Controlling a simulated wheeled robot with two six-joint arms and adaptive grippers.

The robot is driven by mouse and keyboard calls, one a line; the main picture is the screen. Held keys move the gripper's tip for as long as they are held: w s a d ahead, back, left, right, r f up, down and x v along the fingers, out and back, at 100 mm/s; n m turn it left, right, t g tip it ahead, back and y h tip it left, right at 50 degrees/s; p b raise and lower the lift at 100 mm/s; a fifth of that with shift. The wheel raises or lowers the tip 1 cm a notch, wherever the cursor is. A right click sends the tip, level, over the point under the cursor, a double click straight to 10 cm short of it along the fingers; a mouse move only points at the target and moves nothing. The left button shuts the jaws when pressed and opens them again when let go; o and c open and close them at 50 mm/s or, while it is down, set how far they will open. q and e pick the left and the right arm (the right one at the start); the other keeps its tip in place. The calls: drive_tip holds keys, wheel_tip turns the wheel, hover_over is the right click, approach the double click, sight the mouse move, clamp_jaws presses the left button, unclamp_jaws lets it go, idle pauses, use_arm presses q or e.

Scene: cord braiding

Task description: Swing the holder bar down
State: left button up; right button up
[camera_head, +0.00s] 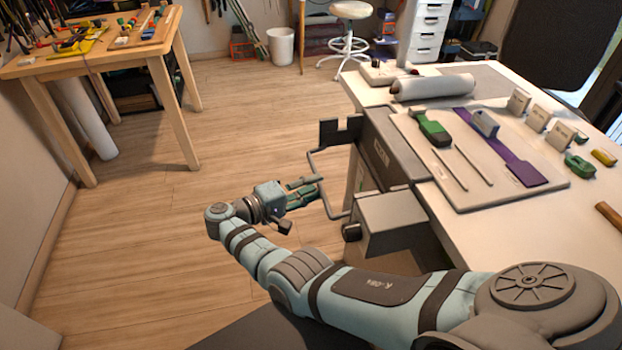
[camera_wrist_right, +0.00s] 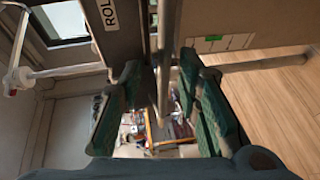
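The holder bar (camera_head: 327,208) is a thin grey U-shaped bar standing out from the grey roll holder (camera_head: 382,158) on the table's near-left side. My right gripper (camera_head: 316,189), with green fingers, reaches from the left to the bar's long outer section. In the right wrist view its two fingers (camera_wrist_right: 163,112) stand well apart, with grey bar-like parts showing in and behind the gap. A pale bar (camera_wrist_right: 70,72) crosses behind them from the left. I cannot tell whether the fingers touch the bar. My left gripper is out of view.
The white table (camera_head: 480,230) carries a board with a green-handled tool (camera_head: 432,128), purple strip and thin rods. A grey box (camera_head: 392,222) sticks out below the holder. A wooden table (camera_head: 95,66) stands far left. The floor left of my arm is clear.

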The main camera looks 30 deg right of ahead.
wheel_tip(320, 180, up, 10)
drive_tip(key=shift+f, duration=0.2)
drive_tip(key=shift+d, duration=0.1)
